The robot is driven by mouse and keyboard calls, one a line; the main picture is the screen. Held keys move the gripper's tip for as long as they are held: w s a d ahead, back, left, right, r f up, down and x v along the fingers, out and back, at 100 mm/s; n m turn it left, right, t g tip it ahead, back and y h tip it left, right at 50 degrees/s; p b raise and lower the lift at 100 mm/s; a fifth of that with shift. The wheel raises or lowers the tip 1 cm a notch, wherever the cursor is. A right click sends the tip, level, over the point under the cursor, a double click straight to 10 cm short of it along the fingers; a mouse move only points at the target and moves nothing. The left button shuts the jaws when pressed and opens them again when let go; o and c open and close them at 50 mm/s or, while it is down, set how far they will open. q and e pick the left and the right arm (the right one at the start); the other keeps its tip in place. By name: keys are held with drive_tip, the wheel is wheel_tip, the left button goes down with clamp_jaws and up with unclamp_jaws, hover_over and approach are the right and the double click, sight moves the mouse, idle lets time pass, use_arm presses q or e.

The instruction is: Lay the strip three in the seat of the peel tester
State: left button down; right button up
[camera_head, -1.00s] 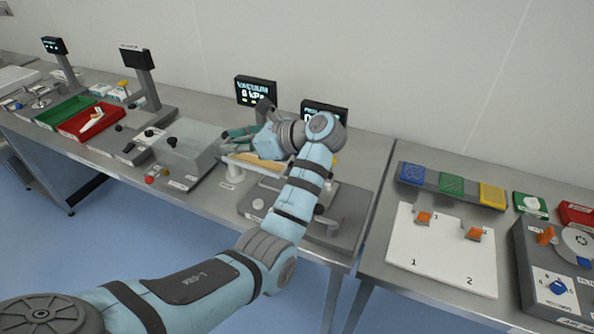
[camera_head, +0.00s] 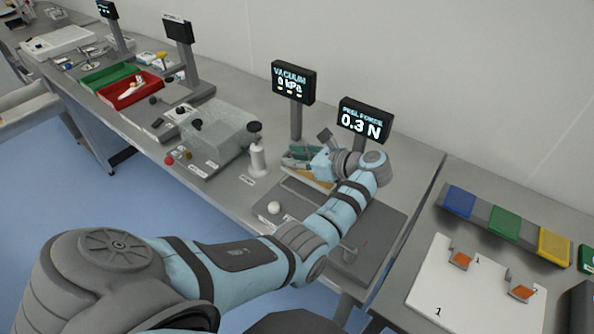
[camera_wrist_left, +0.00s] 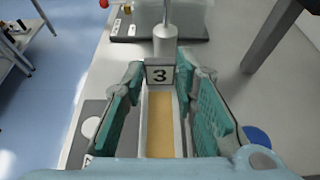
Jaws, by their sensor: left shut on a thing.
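My left gripper (camera_head: 303,158) is at the peel tester, with its green fingers on either side of a holder tagged 3. In the left wrist view, strip three (camera_wrist_left: 160,130) is a long tan strip in a pale holder between the fingers (camera_wrist_left: 160,100), which are shut on it. In the head view, part of the tan strip (camera_head: 318,182) shows below the fingers. The peel tester (camera_head: 385,232) is a grey base below my forearm, with a display (camera_head: 362,122) reading 0.3 N. My arm covers much of it, and I cannot tell whether the strip touches the seat. My right gripper is out of view.
A white bottle-like post (camera_head: 257,158) stands close left of the gripper, beside a clear-covered vacuum unit (camera_head: 212,135). Its display (camera_head: 293,82) reads 0 kPa. A white board (camera_head: 440,290) with orange pieces is on the right bench. Red (camera_head: 130,90) and green trays lie far left.

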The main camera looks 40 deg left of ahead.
use_arm(q)
drive_tip(key=f, duration=0.2)
drive_tip(key=w+f+b, duration=0.1)
drive_tip(key=f, duration=0.3)
drive_tip(key=shift+w+f+b, duration=0.1)
drive_tip(key=shift+w+b, duration=0.15)
drive_tip(key=shift+b, duration=0.15)
drive_tip(key=shift+s+f, duration=0.1)
drive_tip(key=shift+s, duration=0.05)
drive_tip(key=shift+s+r, duration=0.2)
drive_tip(key=shift+f, duration=0.1)
drive_tip(key=c, duration=1.3)
unclamp_jaws()
drive_tip(key=shift+w+f, duration=0.15)
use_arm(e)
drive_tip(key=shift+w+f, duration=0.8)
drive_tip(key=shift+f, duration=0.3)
